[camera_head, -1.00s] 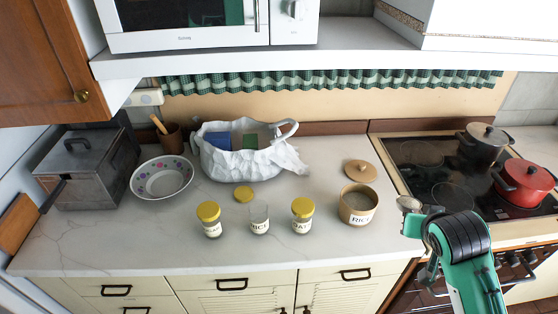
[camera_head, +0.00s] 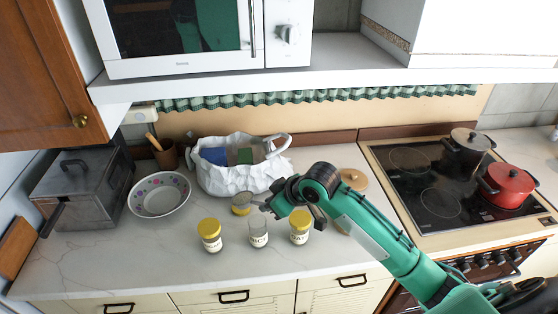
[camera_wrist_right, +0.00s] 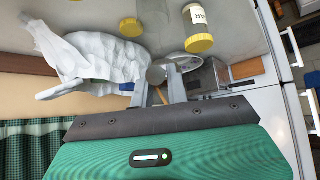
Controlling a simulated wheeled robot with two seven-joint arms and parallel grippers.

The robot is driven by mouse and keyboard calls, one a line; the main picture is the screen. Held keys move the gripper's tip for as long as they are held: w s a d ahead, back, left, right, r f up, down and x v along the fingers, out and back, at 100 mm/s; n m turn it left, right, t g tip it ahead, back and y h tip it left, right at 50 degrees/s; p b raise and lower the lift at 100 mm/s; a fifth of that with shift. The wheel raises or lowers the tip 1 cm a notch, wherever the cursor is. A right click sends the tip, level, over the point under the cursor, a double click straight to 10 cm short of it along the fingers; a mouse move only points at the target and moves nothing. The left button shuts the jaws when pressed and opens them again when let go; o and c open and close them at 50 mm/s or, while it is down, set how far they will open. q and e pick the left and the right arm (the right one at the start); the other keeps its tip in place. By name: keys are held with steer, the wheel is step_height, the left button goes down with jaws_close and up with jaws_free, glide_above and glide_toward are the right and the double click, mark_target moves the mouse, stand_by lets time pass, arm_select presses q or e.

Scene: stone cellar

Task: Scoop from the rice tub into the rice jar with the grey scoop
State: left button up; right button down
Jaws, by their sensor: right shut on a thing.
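The rice jar (camera_head: 258,236) is an open clear glass jar with a white label, between two yellow-lidded jars in the head view. Its contents are too small to make out. The rice tub (camera_head: 341,229) is almost wholly hidden behind my right arm. My right gripper (camera_head: 268,206) is above the counter, behind and close to the rice jar in the picture. It is shut on the grey scoop (camera_wrist_right: 157,75), whose round bowl shows between the fingers in the wrist view. I cannot tell what the scoop holds. My left gripper is not in view.
Yellow-lidded jars stand left (camera_head: 210,235) and right (camera_head: 300,226) of the rice jar. A loose yellow lid (camera_wrist_right: 131,28) lies near the white bag (camera_head: 240,180). The tub's wooden lid (camera_head: 353,179) lies behind my arm. A patterned bowl (camera_head: 159,195) stands left.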

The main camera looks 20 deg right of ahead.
arm_select(q)
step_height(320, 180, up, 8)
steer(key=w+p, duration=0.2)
steer(key=p, duration=0.5)
arm_select(e)
steer(key=w+d+r+n+g+y, duration=0.25)
steer(key=d+r+n+g, duration=0.2)
steer(key=r+n, duration=0.3)
arm_select(q)
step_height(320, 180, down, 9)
steer(key=b, duration=0.9)
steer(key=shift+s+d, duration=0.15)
arm_select(e)
steer(key=shift+s+d+f+n+t+y, duration=0.15)
steer(key=shift+s+f+n+t, duration=0.3)
steer(key=shift+f+n+t, duration=0.5)
steer(key=shift+s+d+f+n+t, duration=0.25)
steer(key=shift+s+f+n+t, duration=0.2)
steer(key=shift+n+t, duration=0.85)
steer(key=shift+s+d+f+n+t+y, duration=0.15)
steer(key=shift+s+f+n+t, duration=0.25)
steer(key=shift+f+n+t, duration=0.7)
